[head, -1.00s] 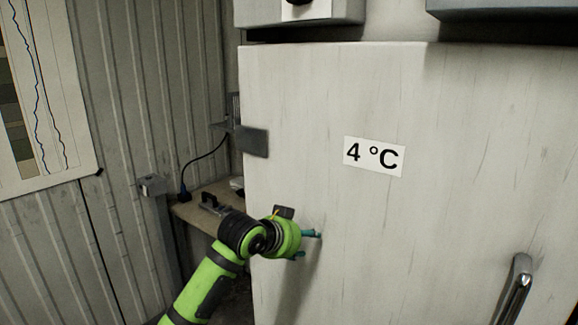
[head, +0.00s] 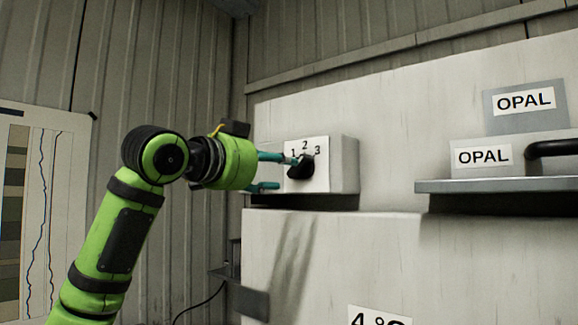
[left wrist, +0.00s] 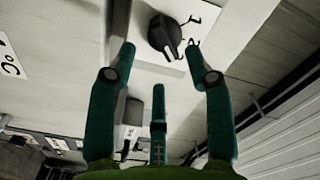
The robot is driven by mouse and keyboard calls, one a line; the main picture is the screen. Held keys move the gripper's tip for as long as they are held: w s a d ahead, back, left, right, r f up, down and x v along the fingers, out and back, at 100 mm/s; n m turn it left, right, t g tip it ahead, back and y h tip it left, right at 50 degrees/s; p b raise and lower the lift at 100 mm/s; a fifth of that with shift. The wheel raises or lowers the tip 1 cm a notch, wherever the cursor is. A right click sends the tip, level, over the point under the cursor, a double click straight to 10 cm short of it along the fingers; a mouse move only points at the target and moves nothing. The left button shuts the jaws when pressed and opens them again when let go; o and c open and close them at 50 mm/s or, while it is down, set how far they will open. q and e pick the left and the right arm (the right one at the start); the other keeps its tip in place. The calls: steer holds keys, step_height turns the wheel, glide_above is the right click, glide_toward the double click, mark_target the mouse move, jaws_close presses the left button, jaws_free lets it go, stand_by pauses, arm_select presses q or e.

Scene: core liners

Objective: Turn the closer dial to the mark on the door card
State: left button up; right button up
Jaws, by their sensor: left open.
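The closer dial (head: 300,168) is a black knob on a white plate marked 1, 2 and 3, on the front of a pale box above the door. I cannot tell for sure which number it points to. My left gripper (head: 281,173), with teal fingers, is open at the left of the dial. In the left wrist view its fingertips (left wrist: 160,50) are spread below the dial (left wrist: 163,37), which sits beyond the gap between them. My right gripper is out of view.
A grey ledge (head: 500,185) with a dark handle and OPAL labels (head: 483,156) juts out to the right of the dial box. A corrugated wall (head: 330,60) stands behind. A chart (head: 40,200) hangs at the far left.

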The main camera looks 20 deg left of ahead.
mark_target(295, 170)
arm_select(q)
steer(key=p+x, duration=0.2)
steer(key=x, duration=0.2)
steer(key=shift+d+r, duration=0.1)
steer(key=shift+w+d, duration=0.1)
steer(key=shift+w, duration=0.3)
steer(key=shift+c, duration=0.4)
jaws_close()
